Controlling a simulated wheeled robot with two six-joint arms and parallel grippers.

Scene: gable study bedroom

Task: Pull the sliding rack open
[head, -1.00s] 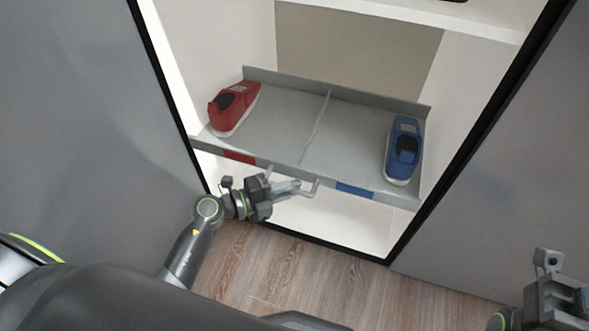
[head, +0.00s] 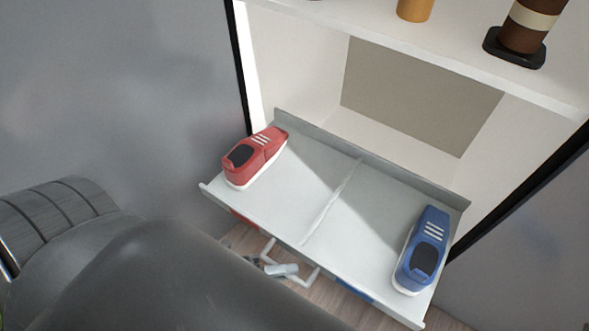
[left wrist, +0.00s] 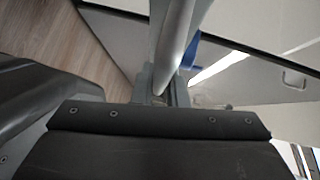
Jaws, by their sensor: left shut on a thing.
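The sliding rack (head: 318,185) is a light grey tray standing well out of the white cabinet, with a low divider down its middle. Its front edge carries a red mark (head: 243,219), a blue mark (head: 354,290) and a pale bar handle (head: 308,278). My left gripper (head: 281,270) is at the handle, shut on it; my dark arm hides much of the gripper. The left wrist view shows the handle bar (left wrist: 176,40) between the fingers. A red shoe (head: 255,158) lies on the rack's left half and a blue shoe (head: 422,250) on its right. My right gripper is out of view.
A white shelf (head: 450,60) above the rack holds an orange object (head: 414,9) and a brown object with a cream band (head: 528,28). Grey panels (head: 120,90) flank the dark-edged opening. Wood floor (head: 245,238) shows below the rack.

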